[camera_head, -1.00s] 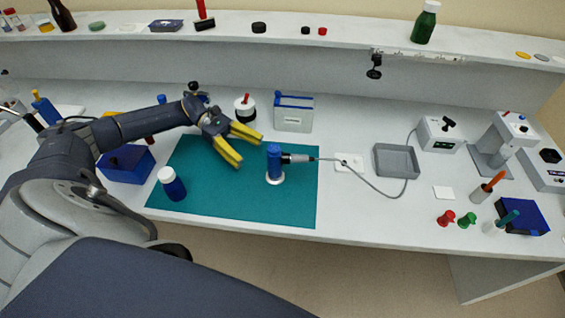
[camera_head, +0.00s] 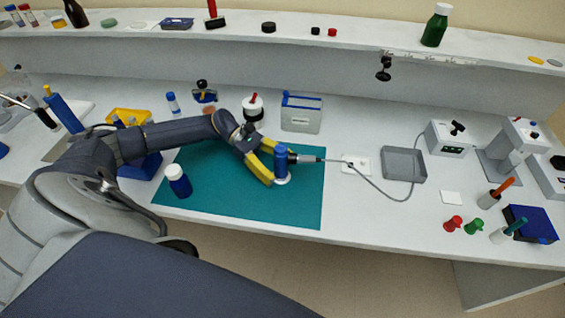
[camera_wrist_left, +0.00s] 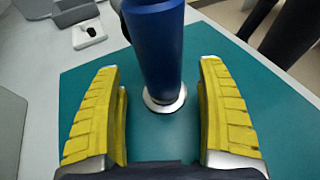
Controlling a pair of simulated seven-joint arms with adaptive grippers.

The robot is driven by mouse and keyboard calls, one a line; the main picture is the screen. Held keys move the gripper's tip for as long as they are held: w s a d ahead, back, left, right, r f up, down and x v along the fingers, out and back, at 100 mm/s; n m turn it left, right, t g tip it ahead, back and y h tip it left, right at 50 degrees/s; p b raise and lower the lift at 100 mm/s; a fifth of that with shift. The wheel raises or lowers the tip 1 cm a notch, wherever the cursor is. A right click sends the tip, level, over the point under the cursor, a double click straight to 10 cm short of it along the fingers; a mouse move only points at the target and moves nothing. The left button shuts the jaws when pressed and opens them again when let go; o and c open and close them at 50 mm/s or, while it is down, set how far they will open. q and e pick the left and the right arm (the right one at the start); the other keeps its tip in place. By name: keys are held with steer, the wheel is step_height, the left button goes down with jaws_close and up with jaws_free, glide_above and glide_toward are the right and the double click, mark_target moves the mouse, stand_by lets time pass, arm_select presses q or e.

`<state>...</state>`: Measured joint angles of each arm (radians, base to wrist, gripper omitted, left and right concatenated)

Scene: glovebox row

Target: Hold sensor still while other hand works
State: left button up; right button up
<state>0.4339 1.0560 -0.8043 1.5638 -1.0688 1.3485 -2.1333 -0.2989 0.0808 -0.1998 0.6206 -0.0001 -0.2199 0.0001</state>
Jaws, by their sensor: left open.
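The sensor is a blue upright cylinder (camera_head: 281,163) on a white round base, standing on the teal mat (camera_head: 225,204). A grey connector and cable (camera_head: 305,159) run from its side to the right. My left gripper (camera_head: 271,163) has its yellow fingers at the sensor in the head view. In the left wrist view the blue sensor (camera_wrist_left: 157,45) stands between the two open fingers, with mat showing on both sides, so neither finger touches it there. The sensor's top is cut off in that view. My right gripper is not in view.
A white-blue box (camera_head: 301,114) and a white-black jar (camera_head: 252,107) stand behind. The mat's front is clear.

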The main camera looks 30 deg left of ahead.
arm_select(q)
steer(key=shift+d, duration=0.25)
steer(key=c, duration=1.2)
steer(key=shift+f, duration=0.1)
stand_by(0.5)
